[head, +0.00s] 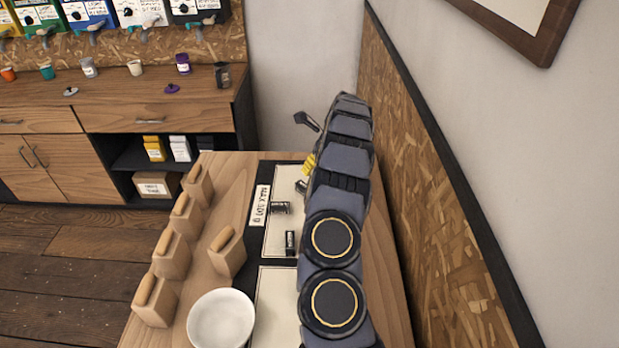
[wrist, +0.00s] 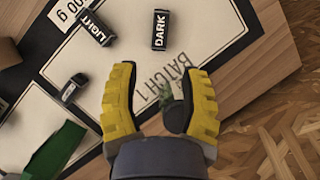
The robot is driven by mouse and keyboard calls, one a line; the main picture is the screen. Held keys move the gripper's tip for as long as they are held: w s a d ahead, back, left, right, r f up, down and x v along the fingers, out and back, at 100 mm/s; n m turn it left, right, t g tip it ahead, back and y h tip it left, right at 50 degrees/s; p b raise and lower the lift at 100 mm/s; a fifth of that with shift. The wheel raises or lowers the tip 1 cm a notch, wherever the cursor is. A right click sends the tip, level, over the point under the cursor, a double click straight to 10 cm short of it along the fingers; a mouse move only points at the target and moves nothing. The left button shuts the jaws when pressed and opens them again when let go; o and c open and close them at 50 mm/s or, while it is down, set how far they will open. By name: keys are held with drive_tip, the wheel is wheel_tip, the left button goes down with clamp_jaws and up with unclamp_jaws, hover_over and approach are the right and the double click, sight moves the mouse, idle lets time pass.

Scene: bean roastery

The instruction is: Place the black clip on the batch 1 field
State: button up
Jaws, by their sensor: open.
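The batch 1 field is a cream, black-bordered panel on the wooden table; its BATCH 1 lettering (wrist: 173,82) shows in the wrist view. Small black pieces lie on the panel: one marked LIGHT (wrist: 95,27), one marked DARK (wrist: 160,30), and an unlettered-looking one with a pale face (wrist: 75,88). I cannot tell for sure which is the black clip. My gripper (wrist: 161,105) is open over the lettering, its yellow fingers apart. A dark round shape with some green (wrist: 176,118) shows between the fingers; I cannot tell what it is. My arm hides the panel's right side in the head view.
Several tan blocks with wooden tops (head: 172,255) and a white bowl (head: 221,318) stand on the table's left. A second cream panel (head: 275,300) lies nearer. A chipboard wall (head: 425,190) closes the right side. A green object (wrist: 58,150) shows at the wrist view's lower left.

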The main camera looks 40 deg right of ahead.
drive_tip(key=shift+r, duration=0.2)
drive_tip(key=w+a+r+n+y, duration=0.1)
drive_tip(key=a+r+n, duration=0.4)
drive_tip(key=a, duration=0.4)
drive_tip(key=w+a+r+n+y, duration=0.1)
drive_tip(key=a+r+n, duration=0.4)
drive_tip(key=a, duration=0.4)
drive_tip(key=s+a+r+n+g+y, duration=0.1)
drive_tip(key=s+a+r+n, duration=0.25)
drive_tip(key=a, duration=0.35)
drive_tip(key=s+a+r+n+g, duration=0.1)
drive_tip(key=s+a+r+n, duration=0.25)
drive_tip(key=a+n, duration=0.2)
drive_tip(key=s+a+r+n+g, duration=0.2)
drive_tip(key=s+a+n, duration=0.6)
drive_tip(key=s, duration=0.4)
drive_tip(key=s+a+f+n+g+h, duration=0.1)
drive_tip(key=s+n+g+h, duration=0.1)
drive_tip(key=s+n, duration=0.7)
drive_tip(key=s+h, duration=0.1)
drive_tip(key=s, duration=0.7)
